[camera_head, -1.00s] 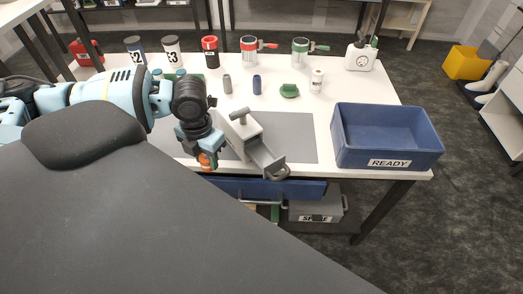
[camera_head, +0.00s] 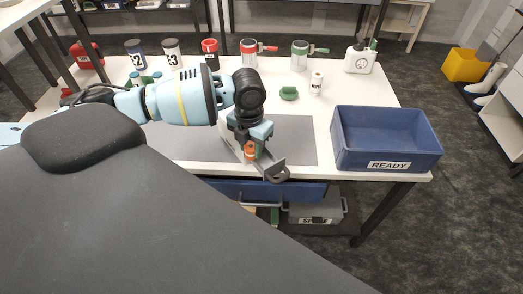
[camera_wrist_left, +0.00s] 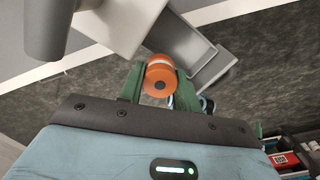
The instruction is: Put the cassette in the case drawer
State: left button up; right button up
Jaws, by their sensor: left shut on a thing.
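The cassette is an orange cylinder (camera_head: 250,151), held between the green fingers of my left gripper (camera_head: 252,146). In the left wrist view the cassette (camera_wrist_left: 160,76) shows its round orange end between the fingertips (camera_wrist_left: 158,84). The light grey case (camera_head: 228,140) stands on the grey mat, mostly hidden behind my gripper. Its drawer (camera_head: 272,169) is pulled out toward the front right. In the left wrist view the case (camera_wrist_left: 125,20) and the open drawer (camera_wrist_left: 207,62) lie just beyond the cassette. I cannot tell the height of the cassette over the drawer. My right gripper is not in view.
A blue READY bin (camera_head: 390,165) stands to the right on the white table. Cans, a green object (camera_head: 289,93) and a white bottle (camera_head: 360,58) stand along the back. A blue table drawer (camera_head: 300,190) and a grey box (camera_head: 315,213) are below the table's front edge.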

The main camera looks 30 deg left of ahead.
aim_at(262, 160)
pick_arm(q)
jog(key=shift+w+d+f, duration=0.1)
jog(key=shift+w+d, duration=0.2)
jog(key=shift+w, duration=0.25)
jog(key=shift+w+d+f, duration=0.1)
jog(key=shift+w+d, duration=0.2)
jog(key=shift+w, duration=0.2)
jog(key=shift+w+d, duration=0.2)
jog(key=shift+w, duration=0.1)
jog(key=shift+f, duration=1.7)
jog(key=shift+f, duration=0.1)
jog(key=shift+f, duration=0.1)
jog(key=o, duration=0.7)
jog(key=shift+c, duration=0.2)
